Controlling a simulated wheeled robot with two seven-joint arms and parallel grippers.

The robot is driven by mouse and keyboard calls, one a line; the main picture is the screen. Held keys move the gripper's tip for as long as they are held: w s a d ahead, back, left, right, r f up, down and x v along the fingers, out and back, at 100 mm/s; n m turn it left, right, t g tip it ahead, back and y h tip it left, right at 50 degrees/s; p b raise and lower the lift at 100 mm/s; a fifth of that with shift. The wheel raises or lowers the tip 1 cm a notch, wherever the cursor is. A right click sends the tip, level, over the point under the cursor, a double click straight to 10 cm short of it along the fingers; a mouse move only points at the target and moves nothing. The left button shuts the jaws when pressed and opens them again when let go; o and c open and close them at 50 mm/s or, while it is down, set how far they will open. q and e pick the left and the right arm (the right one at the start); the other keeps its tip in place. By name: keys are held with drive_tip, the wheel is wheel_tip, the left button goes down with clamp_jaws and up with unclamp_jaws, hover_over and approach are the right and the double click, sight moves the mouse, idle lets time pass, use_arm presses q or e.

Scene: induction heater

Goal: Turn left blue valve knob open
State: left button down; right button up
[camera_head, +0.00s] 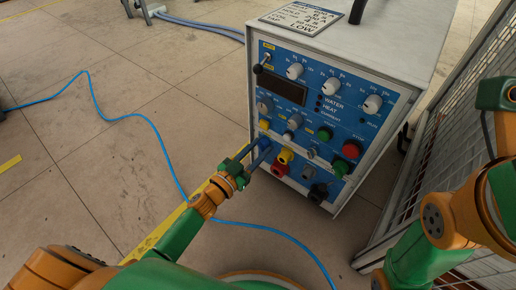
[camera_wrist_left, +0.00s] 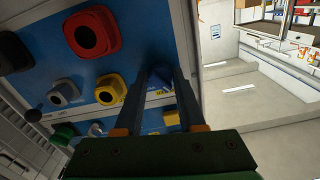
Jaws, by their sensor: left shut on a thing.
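The heater (camera_head: 372,62) is a white box with a blue control panel. The left blue valve knob (camera_head: 265,142) is low at the panel's left edge. My left gripper (camera_head: 259,156) reaches it from the front left, its fingers partly covering the knob. In the left wrist view the blue knob (camera_wrist_left: 160,79) sits between the two dark fingertips of the left gripper (camera_wrist_left: 161,74), which is shut on it. Part of the knob is hidden by the fingers. My right arm is at the right of the head view; its fingers do not show.
Near the blue knob are yellow (camera_head: 285,155) and red (camera_head: 280,169) sockets and a black one (camera_head: 318,192). A red button (camera_head: 351,149) is further right. A mesh fence (camera_head: 440,150) stands right of the heater. A blue cable (camera_head: 150,125) crosses open floor at left.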

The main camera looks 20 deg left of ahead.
use_arm(q)
drive_tip(key=m, duration=0.2)
drive_tip(key=shift+r+m, duration=0.1)
drive_tip(key=shift+m, duration=0.2)
drive_tip(key=m, duration=0.5)
drive_tip(key=shift+m+p, duration=0.3)
drive_tip(key=shift+p, duration=0.05)
drive_tip(key=m, duration=0.5)
drive_tip(key=shift+m+b, duration=0.3)
drive_tip(key=shift+m, duration=1.3)
drive_tip(key=c, duration=0.5)
unclamp_jaws()
